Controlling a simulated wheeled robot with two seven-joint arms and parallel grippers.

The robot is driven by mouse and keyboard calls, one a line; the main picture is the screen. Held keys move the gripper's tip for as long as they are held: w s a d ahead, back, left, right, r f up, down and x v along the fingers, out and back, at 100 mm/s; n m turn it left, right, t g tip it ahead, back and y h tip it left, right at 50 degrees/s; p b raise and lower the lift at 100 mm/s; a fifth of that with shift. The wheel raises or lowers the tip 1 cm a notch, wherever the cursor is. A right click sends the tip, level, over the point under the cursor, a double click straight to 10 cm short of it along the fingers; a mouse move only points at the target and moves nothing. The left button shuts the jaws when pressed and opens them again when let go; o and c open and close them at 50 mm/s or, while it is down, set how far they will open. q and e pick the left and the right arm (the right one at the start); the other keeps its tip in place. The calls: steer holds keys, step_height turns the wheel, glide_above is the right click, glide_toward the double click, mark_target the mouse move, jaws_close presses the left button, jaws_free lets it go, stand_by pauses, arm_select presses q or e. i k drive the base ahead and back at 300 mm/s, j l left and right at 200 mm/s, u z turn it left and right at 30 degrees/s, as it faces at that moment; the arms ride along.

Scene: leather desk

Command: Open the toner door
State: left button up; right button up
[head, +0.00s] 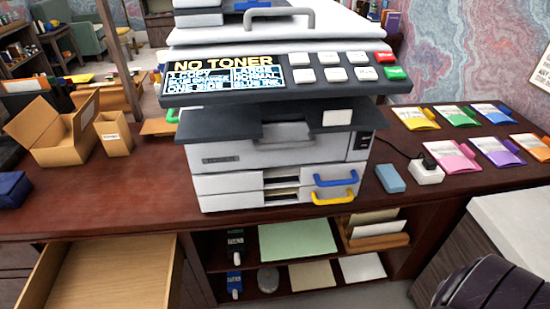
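A grey and white copier (225,180) stands on the desk in the middle of the head view. Its panel screen (225,77) reads "NO TONER". Below the panel is a dark ledge with a blank white label (337,118). The copier's upper front face (290,155) sits flush, with a grey grip-like recess under the ledge. A blue handle (335,181) and a yellow handle (333,198) are on the lower right front. A bit of green handle (172,115) shows at the left side. I cannot tell which part is the toner door.
The desk top (110,190) holds an open cardboard box (62,140) at left and several coloured packets (450,157) at right. A blue block (390,178) and white socket box (427,172) sit right of the copier. A wooden drawer (100,275) stands open at lower left.

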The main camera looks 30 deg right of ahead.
mark_target(288, 143)
steer(key=z, duration=0.9)
